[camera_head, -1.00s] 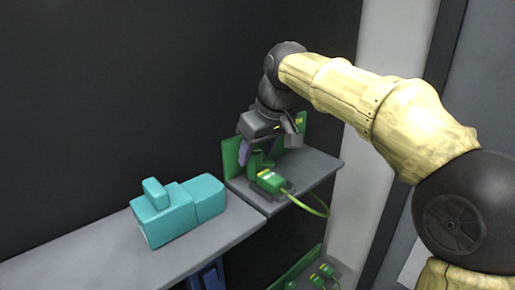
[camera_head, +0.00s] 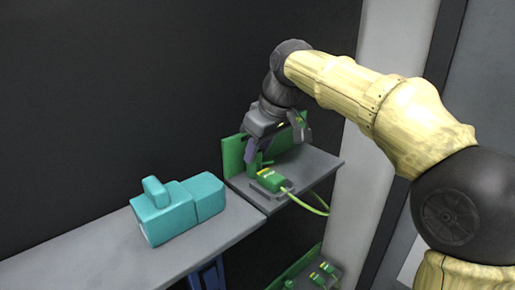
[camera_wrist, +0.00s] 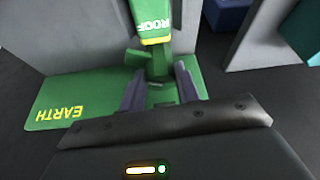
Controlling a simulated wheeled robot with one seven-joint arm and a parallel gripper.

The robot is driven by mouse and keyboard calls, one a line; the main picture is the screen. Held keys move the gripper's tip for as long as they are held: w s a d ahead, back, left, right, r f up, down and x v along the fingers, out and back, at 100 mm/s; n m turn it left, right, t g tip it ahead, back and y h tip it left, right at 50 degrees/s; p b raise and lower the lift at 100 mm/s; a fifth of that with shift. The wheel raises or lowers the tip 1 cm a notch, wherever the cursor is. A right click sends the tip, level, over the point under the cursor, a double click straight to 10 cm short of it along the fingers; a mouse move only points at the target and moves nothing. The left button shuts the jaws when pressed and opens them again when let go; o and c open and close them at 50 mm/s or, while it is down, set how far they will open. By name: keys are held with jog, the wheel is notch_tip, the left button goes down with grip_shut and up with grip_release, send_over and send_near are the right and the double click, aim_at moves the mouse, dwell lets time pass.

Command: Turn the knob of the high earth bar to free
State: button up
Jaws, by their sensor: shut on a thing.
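The high earth bar is a green plate (camera_head: 233,155) standing on the upper grey shelf; in the wrist view its face (camera_wrist: 72,102) reads EARTH. My gripper (camera_head: 256,157) is down at the bar. In the wrist view its two dark fingers (camera_wrist: 160,92) are on either side of the bar's green knob (camera_wrist: 160,66) and are shut on it. The fingers and palm hide part of the knob, and I cannot read its setting. A green clamp marked ROOF (camera_wrist: 154,22) sits by the knob; it also shows in the head view (camera_head: 271,180).
A green cable (camera_head: 314,208) loops from the clamp off the shelf edge. A teal device (camera_head: 178,209) stands on the grey bench (camera_head: 95,258) at left. A lower green bar (camera_head: 290,272) with several fittings is below. The dark wall is close behind.

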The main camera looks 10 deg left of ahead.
jog(key=n, duration=0.2)
jog(key=n+g, duration=0.2)
jog(key=n, duration=0.1)
jog(key=shift+w+d+n+y, duration=0.1)
jog(key=shift+w+n+y, duration=0.2)
dwell(0.4)
jog(key=o, duration=1)
